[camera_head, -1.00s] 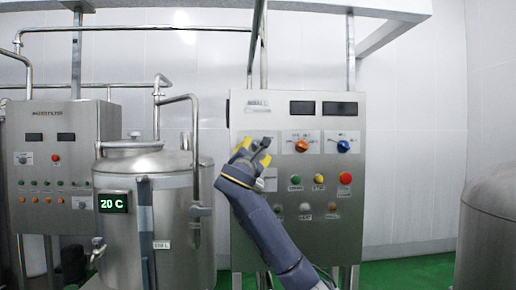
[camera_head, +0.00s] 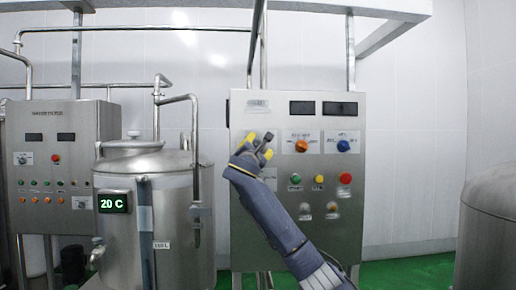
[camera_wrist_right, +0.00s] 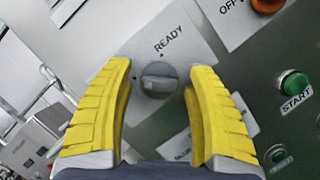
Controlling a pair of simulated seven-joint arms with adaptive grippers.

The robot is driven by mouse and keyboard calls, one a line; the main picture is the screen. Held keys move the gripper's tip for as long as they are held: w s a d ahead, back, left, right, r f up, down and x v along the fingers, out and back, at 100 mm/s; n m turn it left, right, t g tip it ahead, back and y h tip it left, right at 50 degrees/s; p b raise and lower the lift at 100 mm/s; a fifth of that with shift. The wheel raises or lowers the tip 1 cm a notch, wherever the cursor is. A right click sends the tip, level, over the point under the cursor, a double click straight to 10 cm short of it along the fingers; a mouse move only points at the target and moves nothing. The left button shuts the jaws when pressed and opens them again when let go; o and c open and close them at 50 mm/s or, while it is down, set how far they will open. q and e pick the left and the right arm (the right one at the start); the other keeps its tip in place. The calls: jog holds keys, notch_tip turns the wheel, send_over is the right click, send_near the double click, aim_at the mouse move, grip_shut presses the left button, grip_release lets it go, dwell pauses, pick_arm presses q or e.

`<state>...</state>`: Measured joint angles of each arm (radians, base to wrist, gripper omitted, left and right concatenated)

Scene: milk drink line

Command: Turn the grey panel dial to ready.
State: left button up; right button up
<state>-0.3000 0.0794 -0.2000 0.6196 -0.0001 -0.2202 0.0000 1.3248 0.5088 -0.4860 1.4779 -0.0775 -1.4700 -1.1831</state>
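The grey panel dial (camera_wrist_right: 158,80) shows in the right wrist view on a light label plate, with the word READY printed above it and small dots around it. My right gripper (camera_wrist_right: 158,98) has its two yellow fingers spread, one on each side of the dial, with gaps between fingers and dial. In the head view the right gripper (camera_head: 262,146) is at the upper left of the steel control panel (camera_head: 240,225) and hides most of the dial. My left gripper is not in view.
An orange dial (camera_head: 301,146) and a blue dial (camera_head: 343,146) sit right of the gripper. A green button (camera_head: 295,179), a yellow button (camera_head: 319,179) and a red button (camera_head: 345,178) are below them. A steel tank (camera_head: 175,230) stands to the left.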

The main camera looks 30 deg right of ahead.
jog(key=c, duration=1.1)
jog(key=shift+m, duration=0.4)
jog(key=m+g, duration=0.1)
jog(key=m, duration=0.2)
jog(key=shift+a+m+g, duration=0.1)
jog(key=shift+m+g, duration=0.2)
jog(key=shift+g, duration=0.1)
jog(key=m+g, duration=0.1)
jog(key=m, duration=0.1)
jog(key=m+y, duration=0.1)
jog(key=m, duration=0.2)
jog(key=shift+r+m+g, duration=0.1)
jog(key=shift+m+g, duration=0.2)
jog(key=shift+g, duration=0.1)
jog(key=m+y, duration=0.2)
jog(key=m, duration=0.2)
jog(key=shift+g, duration=0.4)
grip_shut()
jog(key=shift+m+y, duration=0.7)
jog(key=shift+m, duration=0.7)
jog(key=shift+f, duration=0.2)
